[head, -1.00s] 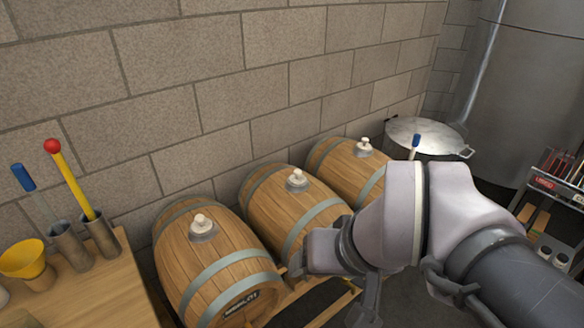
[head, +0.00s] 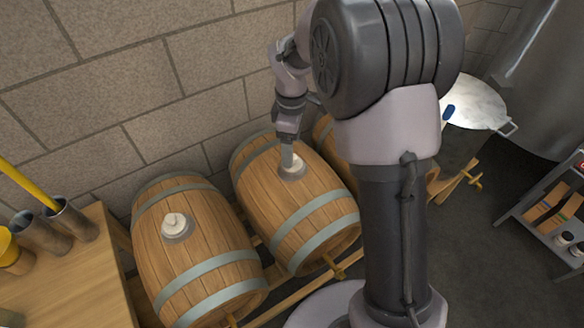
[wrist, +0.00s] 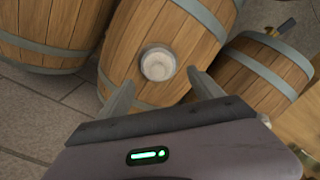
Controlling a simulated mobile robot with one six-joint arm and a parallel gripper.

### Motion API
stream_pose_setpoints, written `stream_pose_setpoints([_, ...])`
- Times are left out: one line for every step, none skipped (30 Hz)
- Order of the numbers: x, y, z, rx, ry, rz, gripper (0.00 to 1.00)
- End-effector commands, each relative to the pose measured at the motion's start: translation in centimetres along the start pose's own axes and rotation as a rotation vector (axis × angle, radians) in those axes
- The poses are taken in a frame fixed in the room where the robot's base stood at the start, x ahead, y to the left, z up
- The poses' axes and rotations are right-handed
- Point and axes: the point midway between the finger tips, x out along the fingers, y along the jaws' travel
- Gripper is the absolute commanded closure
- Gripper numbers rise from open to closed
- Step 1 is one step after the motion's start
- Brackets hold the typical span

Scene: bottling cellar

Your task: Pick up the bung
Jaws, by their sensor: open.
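A pale, round bung (wrist: 157,64) sits in the top of a wooden barrel (wrist: 135,35) in the wrist view. In the head view this is the middle barrel (head: 312,222), and my gripper (head: 287,152) is right over its bung, partly hiding it. My gripper (wrist: 160,80) is open, with one finger on each side just short of the bung and nothing between them. Another pale bung (head: 174,222) stands upright in the left barrel (head: 200,265). My arm hides most of the third barrel (head: 324,135).
The barrels lie close together on a wooden rack (head: 290,300) along the block wall (head: 120,90). A bench (head: 70,285) with metal tubes and a yellow rod is at left. A lidded pot (head: 478,103) and a shelf unit (head: 545,215) stand at right.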

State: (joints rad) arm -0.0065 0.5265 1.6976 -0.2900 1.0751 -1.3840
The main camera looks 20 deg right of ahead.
Motion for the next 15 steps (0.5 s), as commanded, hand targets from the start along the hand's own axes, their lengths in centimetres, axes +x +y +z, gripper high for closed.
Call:
stream_pose_setpoints([0.5, 0.0, 0.0, 0.0, 0.0, 0.0, 0.24])
stream_pose_setpoints([0.7, 0.0, 0.0, 0.0, 0.0, 0.001, 0.24])
stream_pose_setpoints([1.1, 0.0, 0.0, 0.0, 0.0, 0.001, 0.24])
stream_pose_setpoints([1.4, 0.1, 0.1, 0.001, 0.0, 0.0, 0.24])
stream_pose_setpoints([1.9, 0.1, 0.1, 0.001, 0.0, 0.0, 0.24])
stream_pose_setpoints([2.6, 0.1, 0.1, 0.001, 0.0, 0.0, 0.24])
stream_pose_setpoints([3.3, 0.2, 0.2, 0.001, 0.0, 0.0, 0.24])
stream_pose_setpoints([4.0, 0.2, 0.2, 0.001, 0.0, 0.0, 0.24])
stream_pose_setpoints([4.9, 0.2, 0.3, 0.002, 0.0, -0.002, 0.24])
stream_pose_setpoints([5.4, 0.2, 0.2, 0.001, 0.0, -0.002, 0.24])
stream_pose_setpoints([5.8, 0.2, 0.2, 0.001, 0.0, -0.001, 0.24])
stream_pose_setpoints([6.0, 0.2, 0.2, 0.001, 0.0, 0.0, 0.24])
stream_pose_setpoints([5.9, 0.2, 0.2, 0.001, 0.001, 0.0, 0.24])
stream_pose_setpoints([5.8, 0.2, 0.2, 0.001, 0.001, 0.001, 0.24])
stream_pose_setpoints([5.7, 0.3, 0.2, 0.001, 0.001, 0.001, 0.24])
